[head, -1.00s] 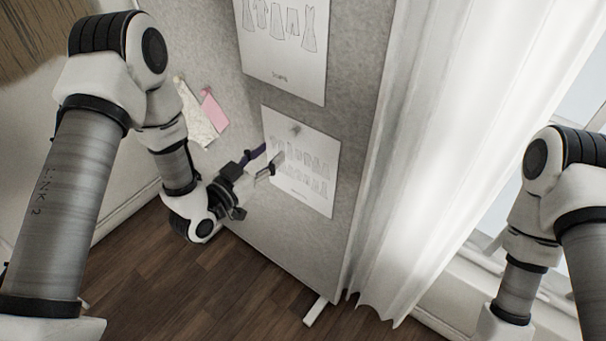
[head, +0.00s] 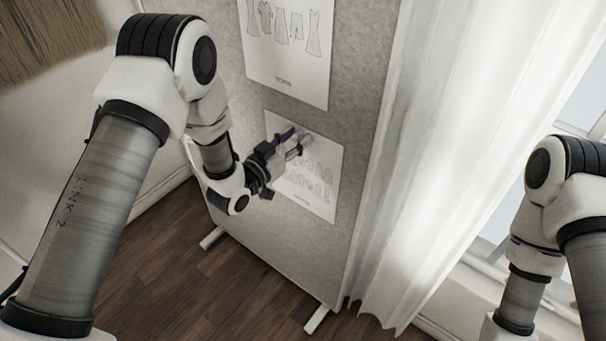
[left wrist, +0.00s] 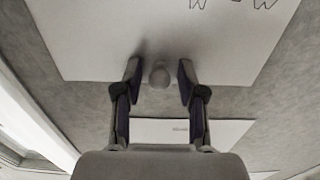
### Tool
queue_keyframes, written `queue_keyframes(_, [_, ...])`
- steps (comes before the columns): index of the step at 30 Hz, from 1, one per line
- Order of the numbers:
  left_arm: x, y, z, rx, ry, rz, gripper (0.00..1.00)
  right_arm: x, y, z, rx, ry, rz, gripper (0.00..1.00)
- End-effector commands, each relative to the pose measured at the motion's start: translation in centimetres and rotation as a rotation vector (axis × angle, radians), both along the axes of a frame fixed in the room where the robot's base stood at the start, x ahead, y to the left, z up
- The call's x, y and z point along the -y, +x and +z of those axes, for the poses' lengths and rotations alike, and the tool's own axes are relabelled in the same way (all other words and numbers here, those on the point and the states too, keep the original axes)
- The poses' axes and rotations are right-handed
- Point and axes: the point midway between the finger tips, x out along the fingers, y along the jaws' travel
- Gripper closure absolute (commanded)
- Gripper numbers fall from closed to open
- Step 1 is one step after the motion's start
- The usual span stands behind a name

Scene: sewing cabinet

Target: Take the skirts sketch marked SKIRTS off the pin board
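The sketch (head: 316,178) is the lower white sheet on the grey pin board (head: 255,235), with rows of small garment drawings; its caption is too small to read. My left gripper (head: 303,141) is in front of the sheet's upper part. In the left wrist view the sheet (left wrist: 105,35) fills the top of the picture. There a round grey pin (left wrist: 159,75) sits near its edge, between the two fingers of my left gripper (left wrist: 158,88), which is open with a gap on each side. The head view does not show the pin clearly. My right gripper is out of view.
A second sheet (head: 287,65) with larger garment drawings hangs above; its captioned end also shows in the left wrist view (left wrist: 165,130). A white curtain (head: 450,150) hangs close to the board's right edge. The board's feet (head: 316,319) stand on the wooden floor (head: 190,290).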

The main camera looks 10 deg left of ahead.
Motion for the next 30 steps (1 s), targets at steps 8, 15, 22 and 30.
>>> queue_keyframes(8, [0.0,0.0,0.1,0.002,0.000,0.000,1.00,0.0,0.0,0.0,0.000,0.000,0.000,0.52])
queue_keyframes(15, [-0.3,-0.5,0.1,0.002,-0.001,0.001,1.00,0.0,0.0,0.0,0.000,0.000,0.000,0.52])
queue_keyframes(22, [-0.6,-1.3,0.1,0.002,-0.001,-0.001,1.00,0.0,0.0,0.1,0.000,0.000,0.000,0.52])
queue_keyframes(30, [-1.0,-2.1,0.0,0.001,0.000,0.001,1.00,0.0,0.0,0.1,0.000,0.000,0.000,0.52])
